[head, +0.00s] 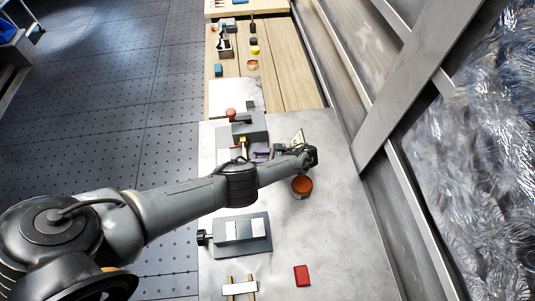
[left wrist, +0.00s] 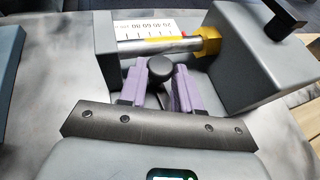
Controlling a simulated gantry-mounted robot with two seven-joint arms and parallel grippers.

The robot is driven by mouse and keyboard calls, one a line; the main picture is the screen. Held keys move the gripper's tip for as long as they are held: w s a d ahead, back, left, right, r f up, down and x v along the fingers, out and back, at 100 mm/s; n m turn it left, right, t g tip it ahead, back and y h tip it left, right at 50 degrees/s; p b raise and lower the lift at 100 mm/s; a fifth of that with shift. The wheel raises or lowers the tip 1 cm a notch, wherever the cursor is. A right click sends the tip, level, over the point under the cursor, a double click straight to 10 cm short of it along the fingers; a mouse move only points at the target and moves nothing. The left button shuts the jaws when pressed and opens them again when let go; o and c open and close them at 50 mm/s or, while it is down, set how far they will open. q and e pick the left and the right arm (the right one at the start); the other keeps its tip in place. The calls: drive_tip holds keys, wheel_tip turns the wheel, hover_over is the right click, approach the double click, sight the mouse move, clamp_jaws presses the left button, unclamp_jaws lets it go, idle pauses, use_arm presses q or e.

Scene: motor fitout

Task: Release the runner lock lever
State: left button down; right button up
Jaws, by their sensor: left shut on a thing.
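My left gripper (head: 262,153) has purple fingers and sits beside a grey fixture (head: 252,124) on the pale worktop. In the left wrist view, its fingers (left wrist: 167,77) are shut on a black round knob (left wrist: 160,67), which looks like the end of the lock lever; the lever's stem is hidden. Just behind the knob, the fixture carries a white scale (left wrist: 143,32), a metal rod with a small red mark, and a brass hex nut (left wrist: 206,42) between two grey blocks (left wrist: 258,60). My right gripper is not in view.
An orange-brown cup (head: 302,187) stands close to my left wrist. A second grey fixture (head: 258,243), a red block (head: 302,276) and a white piece on yellow rails (head: 240,288) lie nearer. A wall runs along the right. The worktop's right front is largely clear.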

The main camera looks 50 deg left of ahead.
use_arm(q)
drive_tip(key=c, duration=1.1)
unclamp_jaws()
drive_tip(key=shift+b+v, duration=2.35)
drive_tip(key=shift+v, duration=3)
